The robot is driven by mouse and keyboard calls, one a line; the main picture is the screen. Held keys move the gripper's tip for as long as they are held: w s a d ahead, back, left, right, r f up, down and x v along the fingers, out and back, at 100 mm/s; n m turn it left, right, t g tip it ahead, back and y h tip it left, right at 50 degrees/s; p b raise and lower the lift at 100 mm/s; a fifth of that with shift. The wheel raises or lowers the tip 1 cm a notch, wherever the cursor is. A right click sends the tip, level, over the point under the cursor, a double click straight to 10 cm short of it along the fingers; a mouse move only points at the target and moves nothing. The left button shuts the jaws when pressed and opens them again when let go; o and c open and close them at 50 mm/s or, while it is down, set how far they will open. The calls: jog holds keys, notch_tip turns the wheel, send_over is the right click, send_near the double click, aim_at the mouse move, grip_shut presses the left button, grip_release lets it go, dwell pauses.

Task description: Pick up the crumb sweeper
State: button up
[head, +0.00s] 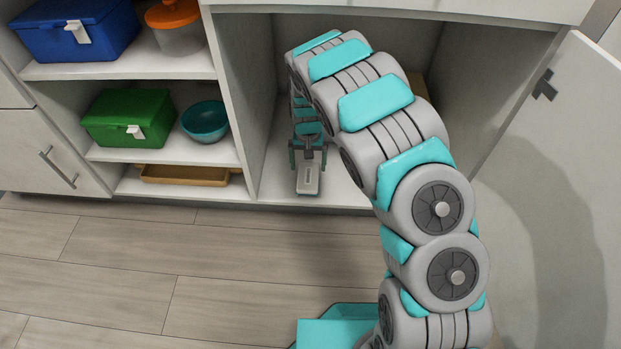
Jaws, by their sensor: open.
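A small, light grey object with a paler top (308,181), which looks like the crumb sweeper, lies on the floor of the open cabinet near its front edge. My gripper (308,157) points down over its rear part, with one finger to each side. The jaws are open. I cannot tell whether the fingers touch it. The gripper hides the object's far end.
The cabinet's open door (556,150) stands at the right. Shelves at the left hold a blue box (75,30), an orange-lidded container (178,25), a green box (128,117), a teal bowl (205,121) and a brown tray (185,175). The wooden floor (130,260) is clear.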

aim_at(308, 176)
notch_tip(308, 176, down, 7)
jog(key=shift+w+r+b, duration=0.1)
jog(key=shift+r+b, duration=0.1)
jog(key=shift+b, duration=0.25)
jog(key=shift+c, duration=0.2)
jog(key=c, duration=1.3)
jog(key=shift+r, duration=0.45)
jog(key=shift+c, duration=0.2)
notch_tip(308, 176, up, 3)
jog(key=shift+p, duration=0.4)
jog(key=s+r+p, duration=0.1)
jog(key=s, duration=1.5)
notch_tip(308, 176, up, 10)
jog(key=p, duration=1)
jog(key=shift+a, duration=0.3)
